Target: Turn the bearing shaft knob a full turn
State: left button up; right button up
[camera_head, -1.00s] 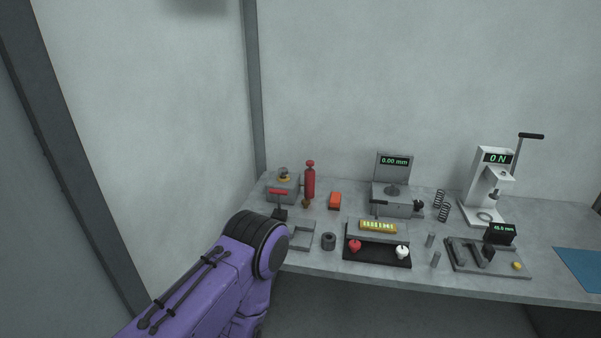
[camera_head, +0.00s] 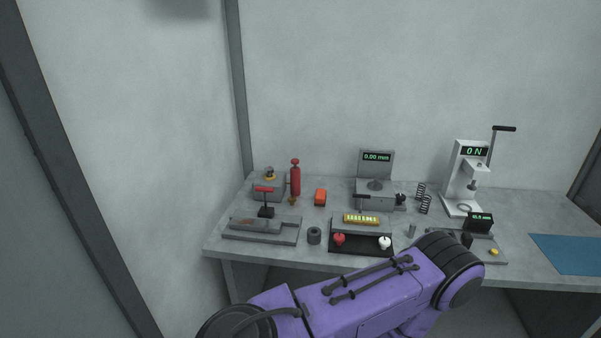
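The grey bearing fixture (camera_head: 374,194) stands toward the back of the table, with a round disc on top. A small black knob (camera_head: 400,198) sits at its right side; the part facing away from me is hidden. Behind it, a display (camera_head: 377,157) reads 0.00 mm. A purple arm of mine, coming in from the lower left, crosses the front of the table at the bottom. Its visible end is at the lower right, in front of the table and apart from the knob. Neither gripper shows in the view.
A grey table (camera_head: 225,238) carries several devices. A white press (camera_head: 459,180) reading 0 N stands right of the fixture, with springs (camera_head: 424,203) between. A black tray (camera_head: 361,244) with a red and a white knob lies in front. A red cylinder (camera_head: 295,178) stands left.

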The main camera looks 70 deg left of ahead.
aim_at(269, 170)
jog(key=k, duration=0.5)
jog(key=u, duration=1.5)
jog(key=i, duration=0.35)
jog(key=u, duration=0.1)
